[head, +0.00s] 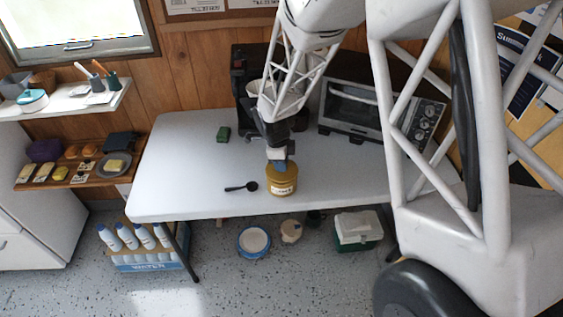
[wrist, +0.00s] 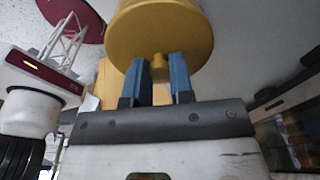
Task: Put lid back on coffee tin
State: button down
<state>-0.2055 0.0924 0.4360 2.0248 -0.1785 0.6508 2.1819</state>
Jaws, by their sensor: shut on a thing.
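The coffee tin (head: 284,188) is a mustard-yellow can with a pale label, upright near the front edge of the white table. My gripper (head: 278,158) points down directly over it. In the wrist view my blue fingers (wrist: 159,78) are shut on the small knob of the round yellow lid (wrist: 160,42). The lid is lined up with the tin and at its top. No gap shows between them, but I cannot tell whether the lid is fully seated. The tin's rim is hidden by the lid.
A toaster oven (head: 365,105) and a dark coffee machine (head: 250,75) stand at the back. The table's left part (head: 175,165) is clear.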

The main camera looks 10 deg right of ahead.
dwell(0.9)
jog(key=shift+c, duration=2.2)
grip_release()
jog(key=shift+r, duration=3.45)
jog(key=shift+c, duration=0.2)
grip_shut()
